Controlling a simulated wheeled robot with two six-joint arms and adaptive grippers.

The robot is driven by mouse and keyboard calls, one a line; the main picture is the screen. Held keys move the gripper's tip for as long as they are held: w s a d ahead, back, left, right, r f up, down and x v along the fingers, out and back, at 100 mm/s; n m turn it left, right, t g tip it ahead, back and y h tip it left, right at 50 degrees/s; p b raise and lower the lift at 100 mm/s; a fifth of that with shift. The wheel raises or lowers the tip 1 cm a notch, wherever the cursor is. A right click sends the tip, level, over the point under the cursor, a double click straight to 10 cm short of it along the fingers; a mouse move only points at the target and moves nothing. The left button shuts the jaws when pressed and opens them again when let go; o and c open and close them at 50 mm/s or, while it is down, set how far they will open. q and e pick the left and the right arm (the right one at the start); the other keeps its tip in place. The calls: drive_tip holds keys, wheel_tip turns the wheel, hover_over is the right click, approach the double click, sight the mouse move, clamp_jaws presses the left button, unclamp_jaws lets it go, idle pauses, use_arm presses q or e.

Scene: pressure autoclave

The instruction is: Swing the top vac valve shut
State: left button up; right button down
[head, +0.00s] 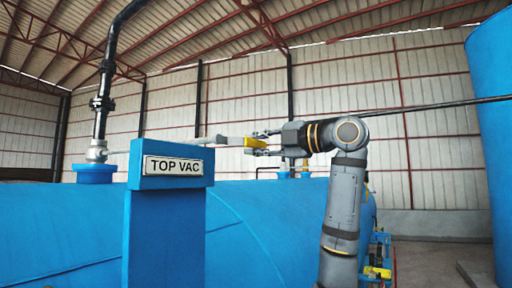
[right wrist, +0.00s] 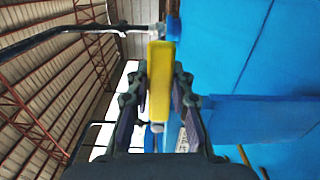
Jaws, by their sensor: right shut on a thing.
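The top vac valve's yellow handle (head: 248,142) points right from a grey stem (head: 212,140) behind the blue post with the TOP VAC sign (head: 173,166). My right gripper (head: 262,143) reaches it from the right and is shut on the handle's end. In the right wrist view the yellow handle (right wrist: 160,80) lies lengthwise between the two fingers of my right gripper (right wrist: 160,95). The valve body is not clear in either view; the sign post hides part of that area. My left gripper is not in view.
A black pipe (head: 107,70) rises from a blue flanged stub (head: 95,173) on the large blue tank (head: 65,225) at left. A tall blue vessel (head: 490,130) stands at far right. Yellow fittings (head: 377,271) sit low, right of my arm. Open air surrounds the handle.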

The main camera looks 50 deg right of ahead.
drive_tip(key=shift+r, duration=0.1)
drive_tip(key=c, duration=1.2)
unclamp_jaws()
drive_tip(key=shift+o, duration=0.2)
drive_tip(key=s, duration=1.2)
drive_tip(key=shift+d, duration=0.4)
drive_tip(key=shift+s+d, duration=0.1)
